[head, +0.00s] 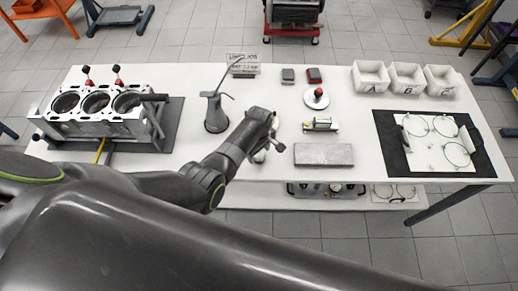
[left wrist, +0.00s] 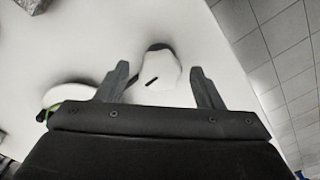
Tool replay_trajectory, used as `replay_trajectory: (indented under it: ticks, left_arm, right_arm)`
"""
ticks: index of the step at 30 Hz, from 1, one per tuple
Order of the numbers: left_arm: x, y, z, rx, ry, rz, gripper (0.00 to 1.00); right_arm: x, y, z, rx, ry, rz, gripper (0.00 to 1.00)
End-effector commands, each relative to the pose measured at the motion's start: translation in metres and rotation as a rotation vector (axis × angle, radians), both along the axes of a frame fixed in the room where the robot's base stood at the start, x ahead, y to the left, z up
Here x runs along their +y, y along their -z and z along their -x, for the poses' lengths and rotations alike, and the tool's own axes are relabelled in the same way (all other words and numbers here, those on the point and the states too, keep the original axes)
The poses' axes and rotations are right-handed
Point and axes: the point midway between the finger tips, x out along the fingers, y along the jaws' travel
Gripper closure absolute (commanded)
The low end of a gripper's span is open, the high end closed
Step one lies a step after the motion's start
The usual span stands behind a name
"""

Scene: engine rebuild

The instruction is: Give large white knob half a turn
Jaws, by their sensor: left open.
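The large white knob (left wrist: 162,72) shows in the left wrist view as a pale, faceted, rounded piece with a short dark mark on its face. It is between and slightly beyond the fingertips of my left gripper (left wrist: 160,84), which is open, with a gap to each finger. In the head view my left gripper (head: 268,140) is over the front part of the white table. A pale piece (head: 259,156) shows just below it, mostly hidden, and I cannot tell for sure whether it is the knob. My right gripper is not in view.
On the white table (head: 230,172), a grey block (head: 323,154) lies right of my left gripper. A grey oil can (head: 215,114) stands to its left. An engine block (head: 97,112) is at far left, white bins (head: 406,77) and a black mat (head: 390,140) at right.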

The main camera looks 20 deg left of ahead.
Motion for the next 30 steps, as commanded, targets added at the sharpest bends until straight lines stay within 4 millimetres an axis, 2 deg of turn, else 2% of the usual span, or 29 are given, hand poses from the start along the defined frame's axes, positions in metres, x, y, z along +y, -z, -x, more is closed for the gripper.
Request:
replay_trajectory:
  ticks: [7,13,18,30]
  left_arm:
    - [0.0,-0.01,-0.001,-0.001,0.001,0.0,0.39]
    - [0.0,-0.031,0.0,-0.003,0.0,0.001,0.39]
    - [0.0,-0.06,0.0,-0.004,-0.001,0.0,0.39]
    - [0.0,-0.133,-0.002,-0.005,0.0,0.001,0.39]
  right_arm:
    - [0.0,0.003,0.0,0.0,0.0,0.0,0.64]
    - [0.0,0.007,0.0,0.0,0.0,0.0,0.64]
    - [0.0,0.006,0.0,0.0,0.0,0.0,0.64]
    - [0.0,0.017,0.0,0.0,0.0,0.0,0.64]
